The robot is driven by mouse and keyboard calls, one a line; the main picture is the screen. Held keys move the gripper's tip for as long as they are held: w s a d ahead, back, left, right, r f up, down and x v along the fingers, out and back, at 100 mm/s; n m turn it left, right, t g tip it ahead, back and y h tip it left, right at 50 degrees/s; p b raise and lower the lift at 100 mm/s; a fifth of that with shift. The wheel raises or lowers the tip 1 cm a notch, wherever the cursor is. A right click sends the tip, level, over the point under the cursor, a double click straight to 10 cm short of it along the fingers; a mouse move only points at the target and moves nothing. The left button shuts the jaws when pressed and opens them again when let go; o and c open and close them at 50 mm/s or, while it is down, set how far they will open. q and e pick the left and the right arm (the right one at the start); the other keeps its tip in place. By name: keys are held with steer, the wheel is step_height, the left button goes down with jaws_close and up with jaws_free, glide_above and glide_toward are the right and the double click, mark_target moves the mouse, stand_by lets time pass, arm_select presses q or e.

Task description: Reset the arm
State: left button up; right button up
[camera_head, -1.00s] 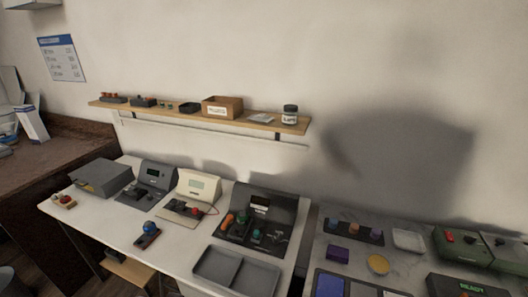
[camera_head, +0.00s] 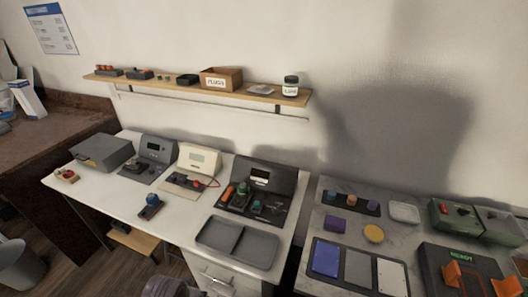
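Neither of my grippers can be made out in the head view, and no forearm of mine is clearly visible. A dark rounded shape (camera_head: 170,287) is cut off at the bottom edge; I cannot tell whether it is part of me. The white workbench (camera_head: 118,193) holds several grey and cream devices. A grey two-compartment tray (camera_head: 238,243) lies empty at its front right. A small blue-topped part (camera_head: 152,206) stands at the bench's middle front.
A grey table (camera_head: 310,262) on the right carries a panel tray, a purple block (camera_head: 335,223), a yellow disc (camera_head: 373,233) and a dark device reading "READY" (camera_head: 460,255) with orange pieces. A wooden shelf (camera_head: 215,91) hangs above. A bin (camera_head: 18,262) stands at lower left.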

arm_select(q)
steer(key=s+a+f+g, duration=0.1)
steer(key=s+f, duration=0.2)
steer(key=f, duration=1.1)
steer(key=s+a+f, duration=0.1)
steer(key=s+f, duration=0.1)
steer(key=f, duration=1.1)
steer(key=s+a+f, duration=0.2)
steer(key=s+f, duration=0.6)
steer(key=s, duration=0.2)
steer(key=s+a+f+g, duration=0.1)
steer(key=s+a+f, duration=0.2)
steer(key=s+f, duration=0.6)
steer(key=shift+s+m, duration=0.3)
steer(key=shift+s, duration=0.4)
arm_select(e)
steer(key=shift+w, duration=0.1)
steer(key=shift+w, duration=0.85)
steer(key=shift+s, duration=0.15)
